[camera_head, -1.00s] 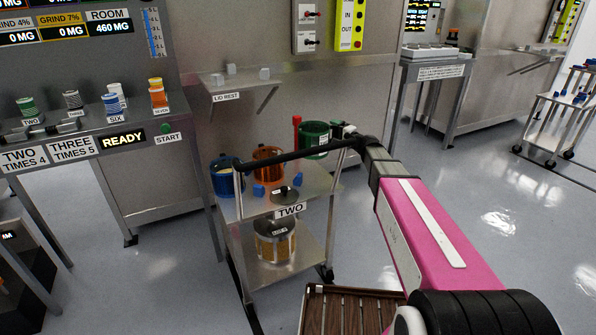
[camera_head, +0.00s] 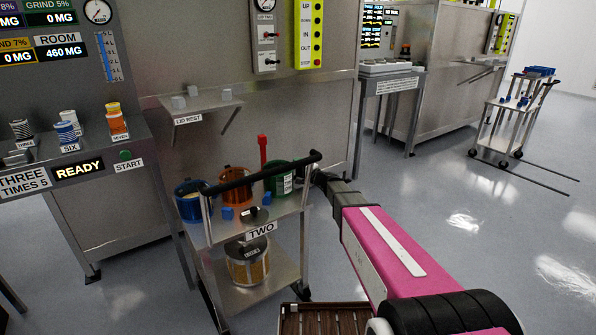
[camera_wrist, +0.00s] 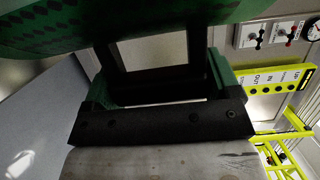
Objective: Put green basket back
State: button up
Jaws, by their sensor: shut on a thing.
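The green basket (camera_head: 278,181) is at the right end of the row on the top shelf of the cart (camera_head: 215,234), past its black handle bar. It looks upright and level with the others; whether its base rests on the shelf is hidden. My gripper (camera_head: 316,178) reaches in from the right, shut on the basket's side, where the handle appears to be. In the wrist view, the green wall with dark slots (camera_wrist: 70,25) fills the top, close to the gripper (camera_wrist: 160,80). Green and dark pieces show between the jaws.
A blue basket (camera_head: 188,209) and an orange basket (camera_head: 233,195) stand left of the green one. A red upright piece (camera_head: 262,150) rises behind. The cart's handle bar (camera_head: 262,175) crosses in front. A lid rest shelf (camera_head: 195,107) juts from the wall.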

jog(key=o, duration=1.1)
jog(key=shift+f, duration=0.1)
jog(key=v, duration=1.2)
